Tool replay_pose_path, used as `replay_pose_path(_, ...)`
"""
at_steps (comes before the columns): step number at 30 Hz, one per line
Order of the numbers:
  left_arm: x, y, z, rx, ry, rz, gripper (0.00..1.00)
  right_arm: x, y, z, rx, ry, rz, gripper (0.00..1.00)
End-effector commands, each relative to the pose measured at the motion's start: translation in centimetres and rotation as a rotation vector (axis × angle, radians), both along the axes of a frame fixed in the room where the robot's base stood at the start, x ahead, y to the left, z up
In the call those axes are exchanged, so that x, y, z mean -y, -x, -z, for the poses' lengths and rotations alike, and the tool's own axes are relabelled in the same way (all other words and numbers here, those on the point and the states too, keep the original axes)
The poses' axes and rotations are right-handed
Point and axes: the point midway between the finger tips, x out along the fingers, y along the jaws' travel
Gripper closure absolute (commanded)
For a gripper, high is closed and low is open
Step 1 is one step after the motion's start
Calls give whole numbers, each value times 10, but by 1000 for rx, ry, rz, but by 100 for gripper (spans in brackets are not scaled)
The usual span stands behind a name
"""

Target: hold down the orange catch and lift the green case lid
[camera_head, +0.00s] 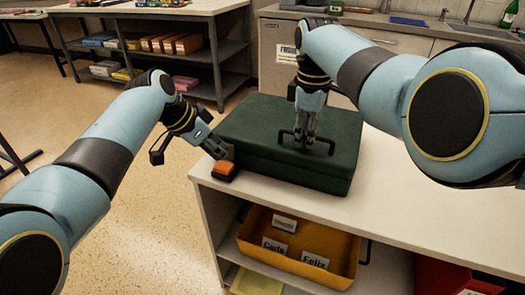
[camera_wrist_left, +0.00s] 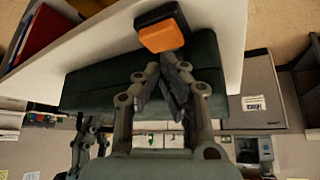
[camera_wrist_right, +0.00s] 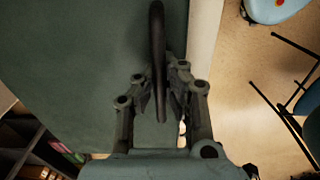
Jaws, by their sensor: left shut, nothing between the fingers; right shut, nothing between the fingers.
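The dark green case (camera_head: 262,125) lies on the white counter with its lid down; it also shows in the left wrist view (camera_wrist_left: 90,92). A black handle (camera_head: 329,142) stands up from the lid. The orange catch (camera_head: 224,168) sits on a dark base at the case's front left corner. My left gripper (camera_head: 225,153) is shut and empty, its tips just by the catch; whether they touch it I cannot tell. In the left wrist view the catch (camera_wrist_left: 162,36) is just beyond the fingertips. My right gripper (camera_head: 303,143) is shut and empty at the handle (camera_wrist_right: 157,50), pointing down; contact is unclear.
The white counter (camera_head: 390,200) is bare to the right of the case. Under it, a yellow-orange bin (camera_head: 338,270) with name labels sits on a shelf, and a red box (camera_head: 445,275) stands at right. A shelved table (camera_head: 150,12) stands behind, across open floor.

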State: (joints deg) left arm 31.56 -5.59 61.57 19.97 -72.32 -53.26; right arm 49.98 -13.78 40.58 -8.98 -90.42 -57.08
Motion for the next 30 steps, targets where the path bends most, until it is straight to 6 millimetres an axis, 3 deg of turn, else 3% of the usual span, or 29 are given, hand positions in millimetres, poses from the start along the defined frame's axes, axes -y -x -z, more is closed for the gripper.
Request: replay_pose_path(30,0,0,11,0,0,0,100,0,-1,-1,3,0,0,100)
